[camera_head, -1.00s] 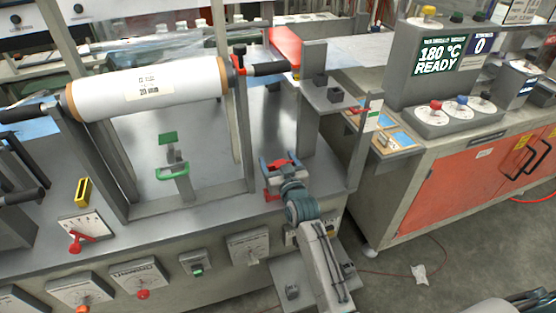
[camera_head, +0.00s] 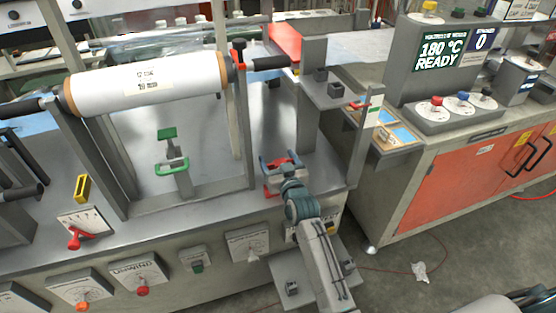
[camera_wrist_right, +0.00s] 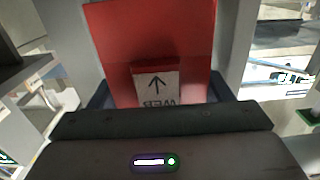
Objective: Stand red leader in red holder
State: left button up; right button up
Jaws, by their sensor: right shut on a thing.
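My right gripper (camera_head: 280,163) is shut on a red piece, which I take to be the red leader. In the right wrist view the red leader (camera_wrist_right: 112,48) is a broad upright red sheet bearing a white label with an arrow, held at the gripper's jaws. In the head view only a small bit of red shows between the fingers. I cannot tell whether leader and holder touch. My left gripper is not in view.
A green holder (camera_head: 172,167) stands on the steel bench to the left. The white film roll (camera_head: 190,80) spans above it between grey uprights. A grey post and shelf (camera_head: 330,95) stand close behind and right of the gripper. Dials line the bench front.

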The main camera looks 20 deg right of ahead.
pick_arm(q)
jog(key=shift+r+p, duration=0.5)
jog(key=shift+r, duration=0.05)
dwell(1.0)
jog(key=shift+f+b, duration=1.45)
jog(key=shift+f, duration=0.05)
pick_arm(e)
jog(key=shift+f, duration=2.1)
jog(key=o, duration=1.1)
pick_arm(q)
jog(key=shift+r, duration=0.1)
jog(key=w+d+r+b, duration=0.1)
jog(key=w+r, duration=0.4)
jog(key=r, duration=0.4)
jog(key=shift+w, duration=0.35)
pick_arm(e)
jog(key=shift+s+d+r, duration=0.1)
jog(key=shift+s, duration=2.6)
jog(key=shift+s+d+r, duration=0.1)
jog(key=shift+s, duration=2.6)
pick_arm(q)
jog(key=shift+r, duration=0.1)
pick_arm(e)
jog(key=shift+f, duration=0.15)
